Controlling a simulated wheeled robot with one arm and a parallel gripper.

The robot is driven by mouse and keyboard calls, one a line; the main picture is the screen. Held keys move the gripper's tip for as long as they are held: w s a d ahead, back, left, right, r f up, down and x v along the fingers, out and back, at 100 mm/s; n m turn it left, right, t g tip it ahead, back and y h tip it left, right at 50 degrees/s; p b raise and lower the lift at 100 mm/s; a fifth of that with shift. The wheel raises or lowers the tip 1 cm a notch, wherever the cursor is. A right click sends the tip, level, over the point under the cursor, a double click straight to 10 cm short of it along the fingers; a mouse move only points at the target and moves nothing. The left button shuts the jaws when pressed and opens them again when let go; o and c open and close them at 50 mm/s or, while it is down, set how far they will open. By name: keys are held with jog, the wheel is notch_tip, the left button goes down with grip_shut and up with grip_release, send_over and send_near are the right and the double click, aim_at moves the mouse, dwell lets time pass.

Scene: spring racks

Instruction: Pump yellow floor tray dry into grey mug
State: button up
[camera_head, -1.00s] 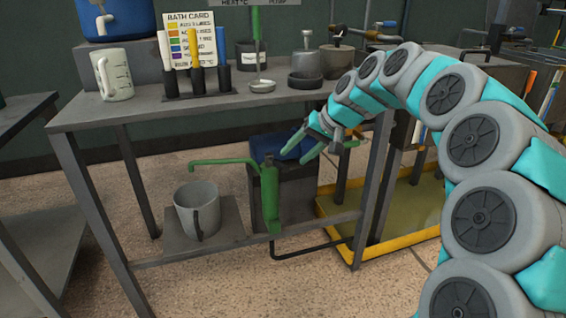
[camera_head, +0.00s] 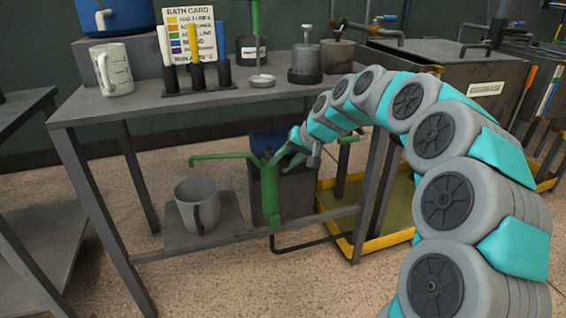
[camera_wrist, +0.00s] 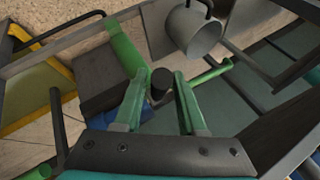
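The green hand pump (camera_head: 270,195) stands upright at the lower shelf's edge, its spout (camera_head: 222,157) reaching left above the grey mug (camera_head: 198,205). The mug stands upright on the lower shelf; its inside bottom is hidden. The yellow floor tray (camera_head: 398,236) lies on the floor to the right, holding murky yellowish liquid. My gripper (camera_head: 283,158) is at the pump's top. In the wrist view my gripper (camera_wrist: 159,76) is open, its green fingers on either side of the pump's black knob (camera_wrist: 162,83). I cannot tell whether they touch it. The mug (camera_wrist: 196,32) also shows there.
A black hose (camera_head: 310,243) runs from the pump towards the tray. The bench top (camera_head: 130,112) above carries a white jug (camera_head: 111,70), a bath card (camera_head: 190,30) and metal pots. Bench legs and a blue-lidded bin (camera_head: 297,190) stand close to my gripper.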

grip_shut()
dwell(1.1)
